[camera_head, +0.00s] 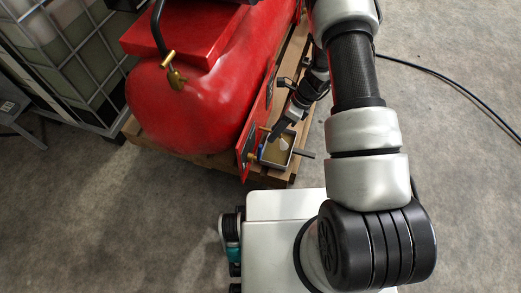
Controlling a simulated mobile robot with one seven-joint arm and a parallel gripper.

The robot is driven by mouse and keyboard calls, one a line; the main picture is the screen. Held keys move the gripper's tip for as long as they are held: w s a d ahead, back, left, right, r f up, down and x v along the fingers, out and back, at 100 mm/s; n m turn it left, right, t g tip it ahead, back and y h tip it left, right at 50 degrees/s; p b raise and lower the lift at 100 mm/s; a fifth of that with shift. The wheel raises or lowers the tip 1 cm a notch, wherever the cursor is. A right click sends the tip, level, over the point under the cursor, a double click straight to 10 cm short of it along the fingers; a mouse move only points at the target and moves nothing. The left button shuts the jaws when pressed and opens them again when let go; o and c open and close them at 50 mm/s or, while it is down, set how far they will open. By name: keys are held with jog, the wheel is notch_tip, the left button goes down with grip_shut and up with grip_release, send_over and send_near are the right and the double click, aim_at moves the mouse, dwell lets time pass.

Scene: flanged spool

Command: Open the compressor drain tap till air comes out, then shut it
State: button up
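The red compressor tank (185,110) lies on a wooden pallet at the upper left of the head view. A small brass-coloured piece (252,157), perhaps the drain tap, shows low at the tank's right side, by a red plate-like foot. Its handle position cannot be made out. My gripper (273,137) points down and left beside it, just above a small metal tray (291,158). The fingers are small and dark here. I cannot tell whether they are open or shut, or whether they touch the tap.
A brass valve (174,76) with a black hose sits on the tank's near left. The wooden pallet (160,142) edges the work area. A caged white container (75,55) stands at the left. A black cable (440,78) crosses the floor at right. The grey floor at lower left is clear.

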aim_at(260, 150)
jog(key=b+x, duration=0.2)
jog(key=x, duration=1)
grip_shut()
